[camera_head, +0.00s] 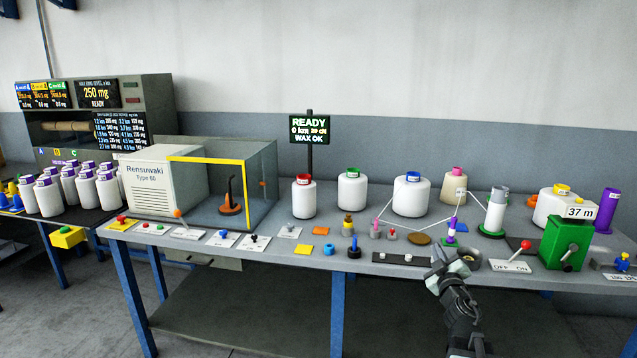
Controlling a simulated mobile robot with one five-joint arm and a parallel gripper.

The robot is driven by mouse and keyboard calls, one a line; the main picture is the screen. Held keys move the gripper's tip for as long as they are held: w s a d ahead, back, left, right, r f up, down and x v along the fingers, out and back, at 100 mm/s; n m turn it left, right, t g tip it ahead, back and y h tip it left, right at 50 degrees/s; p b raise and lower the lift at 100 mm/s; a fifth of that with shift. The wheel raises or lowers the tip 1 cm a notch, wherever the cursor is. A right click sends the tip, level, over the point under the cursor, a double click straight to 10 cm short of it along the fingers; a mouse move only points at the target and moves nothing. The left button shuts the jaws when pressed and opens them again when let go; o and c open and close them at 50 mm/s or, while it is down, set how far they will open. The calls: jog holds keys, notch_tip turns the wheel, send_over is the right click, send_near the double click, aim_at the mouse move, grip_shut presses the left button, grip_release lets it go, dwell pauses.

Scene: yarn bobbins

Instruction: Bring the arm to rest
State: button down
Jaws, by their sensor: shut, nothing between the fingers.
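My arm (461,312) reaches up from the bottom edge, right of the middle, in the head view. My gripper (452,262) is at its upper end, by the front edge of the grey table (370,285). It is shut and holds nothing. In the picture it overlaps the right end of a dark strip (402,258) on the table; I cannot tell whether they touch.
White bobbins with red (304,198), green (352,190) and blue (412,195) tops stand behind. A purple-and-white post (452,228), a red-handled switch (512,262) and a green counter box (566,242) are near my gripper. A glass-sided case (245,185) stands left.

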jog(key=a+f+m+g+h, duration=0.3)
jog(key=a+f+m+g, duration=0.1)
jog(key=a+f+m, duration=0.3)
jog(key=s+a+f+g+y, duration=0.1)
jog(key=s+a+f+g, duration=0.25)
jog(key=s+f, duration=0.25)
jog(key=s+a+f+m+g+y, duration=0.1)
jog(key=s+a+f+g+y, duration=0.1)
jog(key=s+a+f+g, duration=0.3)
jog(key=s+a+f+g+y, duration=0.1)
jog(key=s+f+g, duration=0.2)
jog(key=s+f, duration=0.35)
jog(key=s+a+g+y, duration=0.1)
jog(key=s+a+g, duration=0.15)
jog(key=s, duration=0.35)
notch_tip(320, 180, up, 15)
jog(key=p, duration=1.5)
jog(key=shift+w+d+g+p, duration=0.2)
jog(key=shift+g+p, duration=0.1)
jog(key=shift+p, duration=0.1)
jog(key=shift+f, duration=0.1)
